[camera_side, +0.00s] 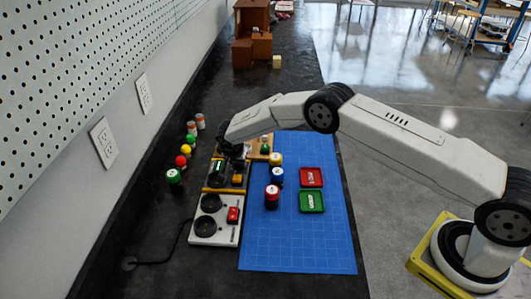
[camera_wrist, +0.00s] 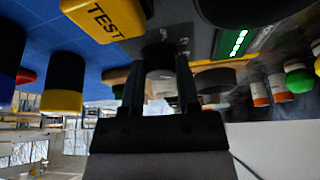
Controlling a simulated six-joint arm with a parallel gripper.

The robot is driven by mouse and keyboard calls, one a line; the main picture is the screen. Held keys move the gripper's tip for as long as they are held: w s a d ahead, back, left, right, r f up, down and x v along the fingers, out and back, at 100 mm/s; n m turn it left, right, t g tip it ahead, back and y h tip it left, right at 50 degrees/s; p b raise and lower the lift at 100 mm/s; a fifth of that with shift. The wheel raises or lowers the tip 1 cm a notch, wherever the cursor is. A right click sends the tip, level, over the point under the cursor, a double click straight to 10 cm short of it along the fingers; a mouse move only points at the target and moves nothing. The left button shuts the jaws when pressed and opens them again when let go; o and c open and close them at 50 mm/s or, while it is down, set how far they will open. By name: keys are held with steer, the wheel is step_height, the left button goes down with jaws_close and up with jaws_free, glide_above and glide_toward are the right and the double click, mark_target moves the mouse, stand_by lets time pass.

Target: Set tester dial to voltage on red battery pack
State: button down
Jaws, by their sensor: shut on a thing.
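The tester (camera_side: 213,187) is a dark box with yellow edges, lying on the left of the blue mat. Its lit green display (camera_side: 218,167) also shows in the wrist view (camera_wrist: 238,42), beside a yellow TEST button (camera_wrist: 100,18). My gripper (camera_side: 236,160) is over the tester's far part. The dial's pointer setting is not readable. The red battery pack (camera_side: 272,193) stands upright on the mat, right of the tester; its label is too small to read.
Blue (camera_side: 278,178) and yellow (camera_side: 276,159) packs stand behind the red one. A red tray (camera_side: 311,177) and a green tray (camera_side: 312,201) lie to the right. A white two-dish unit (camera_side: 213,238) is in front of the tester. The mat's front (camera_side: 297,245) is clear.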

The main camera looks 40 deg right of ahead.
steer(key=m+g, duration=0.1)
steer(key=m, duration=0.3)
steer(key=shift+w+a+m+g+h, duration=0.1)
steer(key=shift+w+m+g+h, duration=0.05)
steer(key=shift+m+g+h, duration=0.2)
steer(key=shift+m, duration=0.35)
steer(key=shift+c, duration=1.6)
jaws_free()
steer(key=v, duration=0.7)
steer(key=shift+a+r, duration=0.15)
steer(key=shift+r, duration=0.2)
steer(key=shift+r, duration=0.1)
